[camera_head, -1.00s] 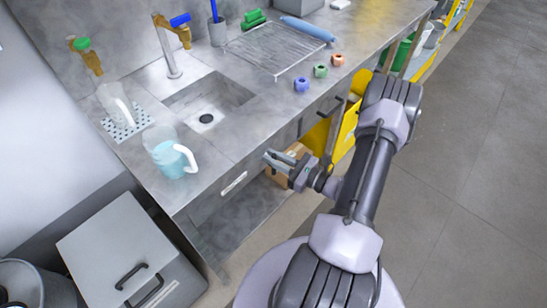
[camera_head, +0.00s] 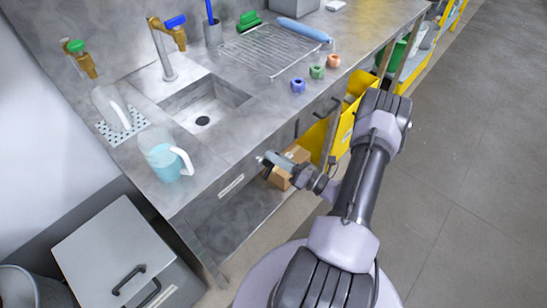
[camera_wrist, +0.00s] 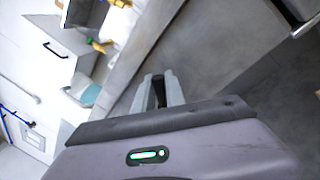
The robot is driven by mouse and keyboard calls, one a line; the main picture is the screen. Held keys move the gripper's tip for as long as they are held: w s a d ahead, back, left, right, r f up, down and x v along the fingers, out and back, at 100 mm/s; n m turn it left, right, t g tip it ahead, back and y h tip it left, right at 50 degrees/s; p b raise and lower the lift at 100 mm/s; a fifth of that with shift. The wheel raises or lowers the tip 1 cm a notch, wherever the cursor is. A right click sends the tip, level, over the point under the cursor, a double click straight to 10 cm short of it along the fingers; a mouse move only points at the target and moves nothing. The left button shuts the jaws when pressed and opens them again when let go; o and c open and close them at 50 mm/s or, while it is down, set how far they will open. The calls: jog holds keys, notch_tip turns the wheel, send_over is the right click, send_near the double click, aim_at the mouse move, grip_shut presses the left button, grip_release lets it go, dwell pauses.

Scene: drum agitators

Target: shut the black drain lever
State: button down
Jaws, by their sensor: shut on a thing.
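My gripper (camera_head: 268,161) is in front of the steel bench, just below its front edge. In the wrist view my gripper (camera_wrist: 160,92) has its two grey fingers close together on a narrow dark thing. This appears to be the black drain lever, but most of it is hidden and I cannot tell its angle. The sink basin (camera_head: 228,97) is set in the bench above, with a dark drain hole (camera_head: 202,121) in its floor.
A jug of blue liquid (camera_head: 166,160) stands near the bench's front edge. A cardboard box (camera_head: 281,178) lies below, behind my gripper. A yellow bin (camera_head: 314,143) stands right of it. A grey lidded box (camera_head: 122,256) is at lower left. The floor at right is clear.

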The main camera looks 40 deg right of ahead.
jog(key=shift+d+f+m+t+h, duration=0.2)
jog(key=shift+f+m+h, duration=0.25)
jog(key=shift+m, duration=1.5)
jog(key=shift+d+f+m+t+h, duration=0.2)
jog(key=shift+f+m+h, duration=0.2)
jog(key=shift+m, duration=1.5)
jog(key=shift+d+f+m+t+h, duration=0.2)
jog(key=shift+f+m+h, duration=0.25)
jog(key=shift+m, duration=1.5)
jog(key=c, duration=1.4)
grip_release()
jog(key=p+v, duration=0.2)
jog(key=v, duration=1.5)
jog(key=shift+s, duration=0.2)
